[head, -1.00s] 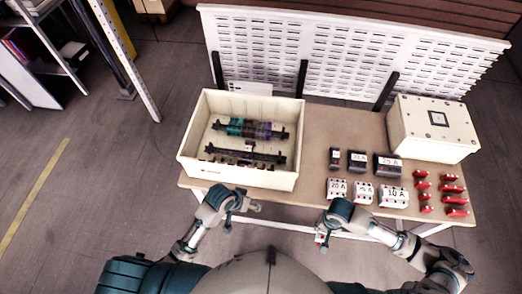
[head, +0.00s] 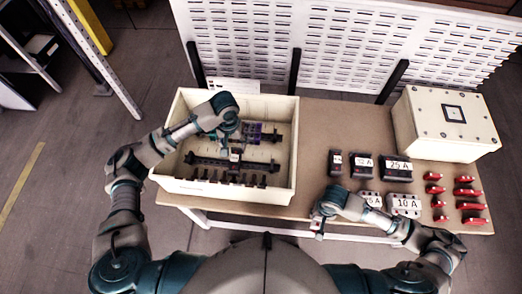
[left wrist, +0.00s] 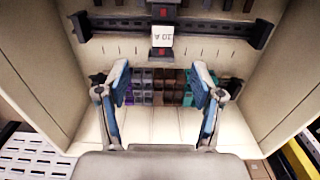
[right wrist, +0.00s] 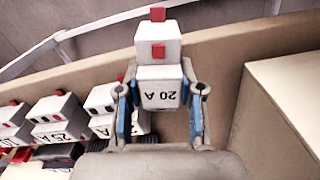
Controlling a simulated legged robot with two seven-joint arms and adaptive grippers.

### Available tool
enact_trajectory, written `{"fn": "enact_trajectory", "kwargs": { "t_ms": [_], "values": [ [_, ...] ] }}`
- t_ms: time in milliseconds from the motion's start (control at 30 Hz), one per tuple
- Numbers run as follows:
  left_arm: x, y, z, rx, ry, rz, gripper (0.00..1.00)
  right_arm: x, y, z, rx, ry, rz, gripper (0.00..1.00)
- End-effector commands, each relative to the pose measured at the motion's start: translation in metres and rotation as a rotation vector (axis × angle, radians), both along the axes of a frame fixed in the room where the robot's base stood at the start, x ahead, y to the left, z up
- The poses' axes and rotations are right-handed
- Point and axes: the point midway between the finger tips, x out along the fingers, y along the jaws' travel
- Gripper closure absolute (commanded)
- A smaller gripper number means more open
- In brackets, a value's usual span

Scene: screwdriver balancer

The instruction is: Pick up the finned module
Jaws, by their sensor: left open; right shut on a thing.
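My left gripper (head: 236,140) is inside the cream box, its fingers open and empty in the left wrist view (left wrist: 160,80). A row of purple, brown and teal ribbed blocks (left wrist: 155,86) lies beyond and between the fingertips; a gap or contact is hard to judge. I cannot tell for certain which piece is the finned module. A white module labelled 10 A (left wrist: 162,42) sits on a black rail (left wrist: 215,27) in the box. My right gripper (head: 318,222) is shut on a white 20 A module with red parts (right wrist: 158,55), near the table's front edge.
The open cream box (head: 200,187) has walls around my left gripper. Dark labelled modules (head: 396,168), white modules (head: 404,205) and several red pieces (head: 470,193) stand on the table's right side. A closed cream box (head: 440,140) stands behind them. A white perforated panel (head: 330,45) is at the back.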

Motion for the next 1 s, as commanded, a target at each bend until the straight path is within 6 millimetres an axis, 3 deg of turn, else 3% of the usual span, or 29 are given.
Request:
{"fn": "enact_trajectory", "kwargs": {
  "t_ms": [167,400,633,900,1000],
  "values": [
    [-0.002,0.003,-0.017,0.007,0.002,0.011,0.33,-0.004,0.000,-0.005,0.000,-0.001,0.002,1.00],
    [0.002,0.003,-0.060,0.005,0.005,0.010,0.33,0.000,0.000,-0.006,0.001,0.004,0.001,1.00],
    [0.003,0.003,-0.081,0.006,0.004,0.008,0.33,0.001,0.000,-0.006,0.001,0.004,0.001,1.00],
    [0.004,0.003,-0.119,0.005,0.003,0.008,0.33,0.000,0.000,-0.006,0.001,0.003,0.001,1.00],
    [0.004,0.003,-0.123,0.004,0.002,0.007,0.33,0.000,0.000,-0.006,0.001,0.004,0.001,1.00]
  ]
}}
